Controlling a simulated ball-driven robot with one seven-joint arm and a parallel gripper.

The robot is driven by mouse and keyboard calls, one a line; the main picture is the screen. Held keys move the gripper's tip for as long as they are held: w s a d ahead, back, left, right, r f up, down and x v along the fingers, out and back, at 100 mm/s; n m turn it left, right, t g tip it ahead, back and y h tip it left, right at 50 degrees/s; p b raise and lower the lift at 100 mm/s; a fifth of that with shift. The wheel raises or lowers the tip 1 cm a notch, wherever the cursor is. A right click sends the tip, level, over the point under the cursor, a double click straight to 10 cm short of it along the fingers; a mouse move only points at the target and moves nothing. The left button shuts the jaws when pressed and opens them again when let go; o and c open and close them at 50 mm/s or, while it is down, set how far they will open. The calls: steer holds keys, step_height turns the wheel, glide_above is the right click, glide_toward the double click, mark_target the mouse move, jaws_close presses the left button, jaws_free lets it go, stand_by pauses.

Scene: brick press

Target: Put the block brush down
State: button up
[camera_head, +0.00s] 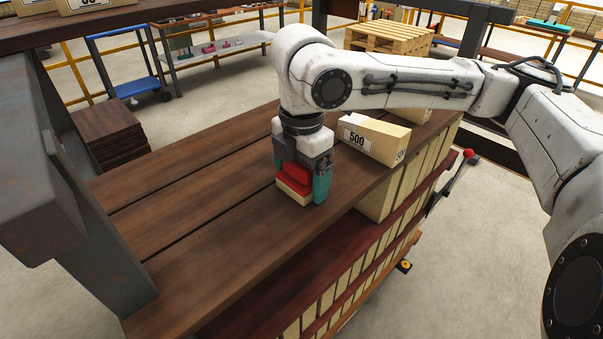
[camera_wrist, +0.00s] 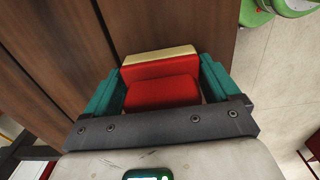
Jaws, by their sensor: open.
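The block brush (camera_head: 294,190) has a red body and a cream bristle side. It appears to rest on the dark wooden planks (camera_head: 180,215), near their right edge. My gripper (camera_head: 302,178) points down over the brush, with a teal finger on either side. In the wrist view, the brush (camera_wrist: 162,92) lies between the two open fingers (camera_wrist: 160,72), with a narrow gap showing beside it. The palm bar hides its near part.
A cream box marked 500 (camera_head: 374,137) stands on the planks just right of my gripper. A grey metal frame (camera_head: 50,175) rises at the left. Rows of cream bricks (camera_head: 400,190) fill the levels below. The planks left and in front of the brush are clear.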

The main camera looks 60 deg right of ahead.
steer(key=shift+s+a+f, duration=0.1)
steer(key=shift+s+f, duration=0.15)
steer(key=shift+f, duration=0.2)
steer(key=r, duration=1.2)
steer(key=shift+w+d+b, duration=0.2)
steer(key=shift+w+b, duration=0.1)
steer(key=shift+w, duration=0.05)
steer(key=shift+s+f, duration=0.1)
steer(key=shift+f, duration=0.05)
